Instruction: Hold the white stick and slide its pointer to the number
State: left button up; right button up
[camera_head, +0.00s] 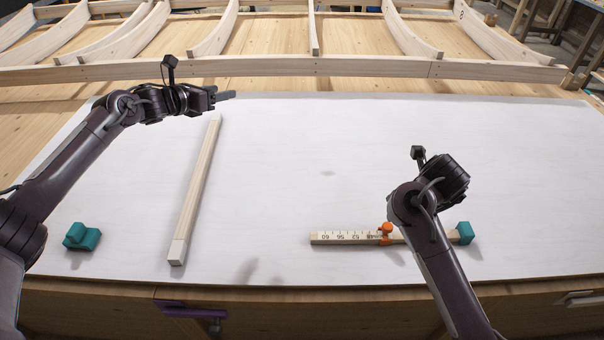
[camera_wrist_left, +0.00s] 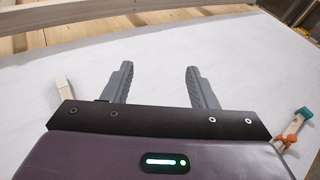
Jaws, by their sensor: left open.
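A pale ruler stick (camera_head: 335,238) with printed numbers lies on the white board, its numbers upside down in the head view. An orange pointer (camera_head: 386,230) sits around it near 48, and a teal block (camera_head: 465,232) is at its right end. A longer plain stick (camera_head: 199,185) with a white near end lies further left. My left gripper (camera_head: 228,96) is open and empty near that stick's far end; its spread fingers show in the left wrist view (camera_wrist_left: 158,68). My right gripper (camera_head: 445,178) is above the ruler's right part; its fingers are hidden.
A teal block (camera_head: 82,237) lies at the near left of the white board (camera_head: 290,150). A wooden beam (camera_head: 330,68) runs along the far edge, with a ribbed frame behind. A purple clamp (camera_head: 195,312) is on the table's front edge. The board's middle is clear.

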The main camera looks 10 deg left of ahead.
pick_arm(q)
jog(key=s+d+f+m+g+h, duration=0.2)
jog(key=s+d+f+m, duration=0.1)
jog(key=d+f, duration=0.4)
jog(key=s+d+f+m+g+h, duration=0.2)
jog(key=s+d+f+m+g, duration=0.15)
jog(key=d+f, duration=0.35)
jog(key=m+g+h, duration=0.2)
jog(key=m+g, duration=0.4)
send_near(330, 235)
jog(key=shift+n+t+x, duration=0.25)
jog(key=shift+x, duration=0.9)
jog(key=x, duration=0.6)
jog(key=shift+s+d+f, duration=0.15)
jog(key=shift+d+f, duration=0.05)
jog(key=shift+d, duration=0.1)
jog(key=shift+d+f, duration=0.15)
jog(key=shift+d, duration=0.25)
jog(key=shift+h, duration=0.3)
grip_shut()
